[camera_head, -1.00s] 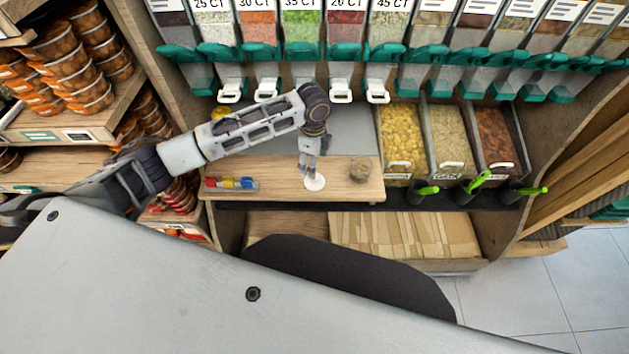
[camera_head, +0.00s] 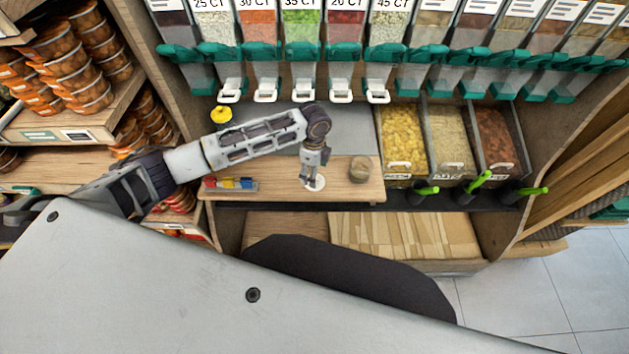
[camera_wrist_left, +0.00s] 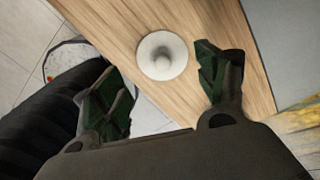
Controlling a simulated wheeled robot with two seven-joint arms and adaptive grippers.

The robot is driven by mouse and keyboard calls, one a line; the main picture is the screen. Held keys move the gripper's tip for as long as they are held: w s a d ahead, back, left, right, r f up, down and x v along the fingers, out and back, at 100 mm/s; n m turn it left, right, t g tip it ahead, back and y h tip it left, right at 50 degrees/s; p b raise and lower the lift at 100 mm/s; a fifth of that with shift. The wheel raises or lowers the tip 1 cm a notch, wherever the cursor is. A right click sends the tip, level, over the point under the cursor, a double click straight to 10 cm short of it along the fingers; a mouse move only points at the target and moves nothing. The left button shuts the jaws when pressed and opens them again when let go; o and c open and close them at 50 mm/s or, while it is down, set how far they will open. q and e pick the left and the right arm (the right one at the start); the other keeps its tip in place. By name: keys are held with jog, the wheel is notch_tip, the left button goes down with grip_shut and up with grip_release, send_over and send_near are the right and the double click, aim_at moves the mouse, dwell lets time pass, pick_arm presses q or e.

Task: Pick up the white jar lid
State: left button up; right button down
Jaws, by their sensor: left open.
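The white jar lid (camera_head: 317,183) lies flat on the wooden shelf board (camera_head: 235,168), near its front edge. In the left wrist view the lid (camera_wrist_left: 162,58) is a white disc with a round knob in the middle. My left gripper (camera_head: 310,181) points down close above the lid and partly covers it in the head view. In the left wrist view its two fingers (camera_wrist_left: 163,76) are spread apart, with the lid showing between and just beyond the tips. The gripper is open and holds nothing. My right gripper does not show.
A small jar (camera_head: 360,169) stands on the board to the right of the lid. A row of small coloured items (camera_head: 231,184) lies at the left. Dispensers with white handles (camera_head: 341,90) hang behind. Open bins (camera_head: 403,138) stand at the right.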

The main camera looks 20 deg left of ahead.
aim_at(320, 181)
pick_arm(q)
jog(key=shift+w+f, duration=0.15)
jog(key=shift+f, duration=2.05)
jog(key=c, duration=1.2)
jog(key=shift+c, duration=0.7)
jog(key=shift+f, duration=0.1)
jog(key=shift+c, duration=0.2)
